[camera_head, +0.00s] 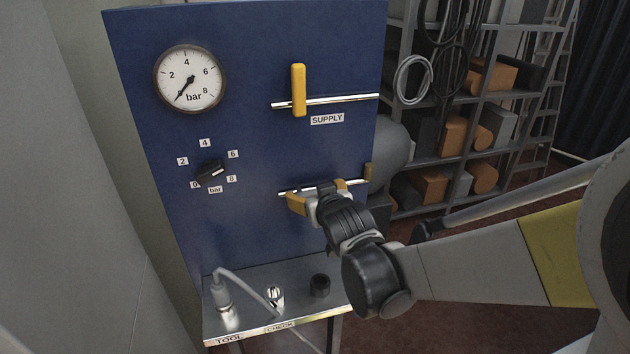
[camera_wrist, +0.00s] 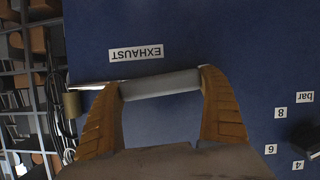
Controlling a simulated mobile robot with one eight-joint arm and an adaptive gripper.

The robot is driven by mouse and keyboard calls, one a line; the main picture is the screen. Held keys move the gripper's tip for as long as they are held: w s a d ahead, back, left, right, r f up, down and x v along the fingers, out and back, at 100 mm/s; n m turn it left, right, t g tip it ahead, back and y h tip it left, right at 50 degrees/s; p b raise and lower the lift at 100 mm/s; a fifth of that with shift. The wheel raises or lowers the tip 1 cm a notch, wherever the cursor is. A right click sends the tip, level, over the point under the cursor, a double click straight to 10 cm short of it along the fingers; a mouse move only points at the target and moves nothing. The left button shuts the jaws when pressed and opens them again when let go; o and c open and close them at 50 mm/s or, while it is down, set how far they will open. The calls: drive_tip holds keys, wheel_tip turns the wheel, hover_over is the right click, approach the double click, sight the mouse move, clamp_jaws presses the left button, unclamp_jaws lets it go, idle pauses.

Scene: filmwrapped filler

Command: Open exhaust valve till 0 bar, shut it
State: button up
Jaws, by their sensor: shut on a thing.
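My gripper (camera_head: 316,193) is at the lower pipe of the blue panel (camera_head: 260,150). In the wrist view my gripper (camera_wrist: 160,82) has its two tan fingers at the ends of a grey bar, the exhaust valve handle (camera_wrist: 162,85), and is shut on it. The handle lies roughly along the thin pipe; the gripper hides most of it in the head view. The EXHAUST label (camera_wrist: 136,53) shows upside down in the wrist view. The pressure gauge (camera_head: 190,78) has its needle at lower left, at about 0 bar.
The yellow supply handle (camera_head: 298,90) stands upright across the upper pipe. A black selector knob (camera_head: 210,171) is at left. A metal shelf (camera_head: 255,290) with a tool plug and fittings juts out below. Storage racks (camera_head: 470,105) stand behind at right.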

sight(302, 177)
drive_tip(key=n, duration=0.1)
drive_tip(key=n+h, duration=0.1)
drive_tip(key=r+n, duration=0.1)
drive_tip(key=shift+s+a+t+h+b, duration=0.1)
drive_tip(key=shift+a+t+h+b, duration=0.15)
drive_tip(key=shift+t+h+b, duration=0.15)
drive_tip(key=n+h, duration=0.1)
drive_tip(key=n+t+b, duration=0.1)
drive_tip(key=n, duration=0.1)
drive_tip(key=shift+s+a+r+h, duration=0.15)
drive_tip(key=shift+a+r+h, duration=0.25)
drive_tip(key=n+b, duration=0.1)
drive_tip(key=a+n+t+b, duration=0.1)
drive_tip(key=n, duration=0.1)
drive_tip(key=shift+s+r+h, duration=0.15)
drive_tip(key=shift+r+h, duration=0.05)
drive_tip(key=shift+h, duration=0.2)
drive_tip(key=shift+s+a+r+n+t+h+b, duration=0.1)
drive_tip(key=shift+a+n+t+h+b, duration=0.15)
drive_tip(key=shift+n+t+b, duration=0.4)
drive_tip(key=shift+s+a+r+n+t+h+b, duration=0.15)
drive_tip(key=shift+a+n+t+b, duration=0.15)
drive_tip(key=shift+n+b, duration=0.65)
drive_tip(key=shift+n, duration=0.3)
drive_tip(key=o, duration=1.2)
